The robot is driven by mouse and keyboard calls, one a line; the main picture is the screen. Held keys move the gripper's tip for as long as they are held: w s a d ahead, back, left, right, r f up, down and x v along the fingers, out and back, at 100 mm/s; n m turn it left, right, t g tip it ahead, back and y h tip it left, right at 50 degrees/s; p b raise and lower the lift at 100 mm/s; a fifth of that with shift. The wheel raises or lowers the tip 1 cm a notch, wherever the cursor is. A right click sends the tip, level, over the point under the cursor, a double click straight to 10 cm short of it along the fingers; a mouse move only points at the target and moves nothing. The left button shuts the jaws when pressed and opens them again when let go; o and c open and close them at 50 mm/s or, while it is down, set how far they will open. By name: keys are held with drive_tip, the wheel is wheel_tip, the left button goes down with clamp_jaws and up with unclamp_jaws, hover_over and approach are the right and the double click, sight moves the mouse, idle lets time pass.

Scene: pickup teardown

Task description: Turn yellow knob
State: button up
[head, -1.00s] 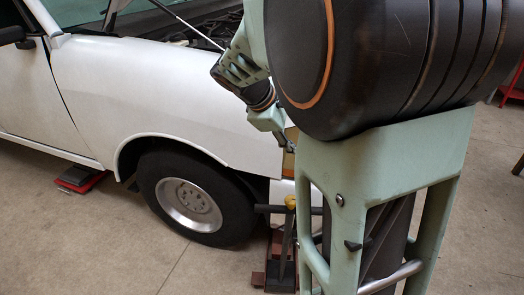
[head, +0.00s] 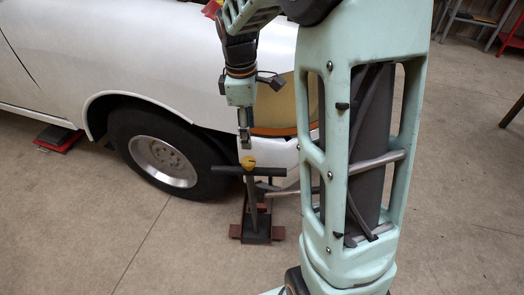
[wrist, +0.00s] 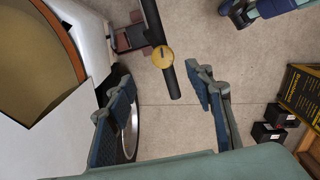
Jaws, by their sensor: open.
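The yellow knob (head: 248,162) sits on top of a dark stand, at the middle of its black crossbar (head: 228,169). In the wrist view the round knob (wrist: 162,57) shows near the upper middle, on the dark bar. My gripper (head: 245,148) points down just above the knob in the head view. In the wrist view my gripper (wrist: 160,82) has its two blue-padded fingers spread wide and nothing between them. The knob appears beyond the fingertips, between their lines, and apart from them.
A white car (head: 210,60) with its front wheel (head: 165,160) stands close on the left. The stand has a red-brown base (head: 237,231) on the floor. Dark boxes (wrist: 272,130) lie at right in the wrist view. The floor in front is clear.

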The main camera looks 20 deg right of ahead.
sight(248, 161)
wheel_tip(248, 161, down, 11)
drive_tip(key=shift+a+f, duration=0.1)
drive_tip(key=shift+a, duration=0.05)
idle(0.5)
drive_tip(key=c, duration=1.1)
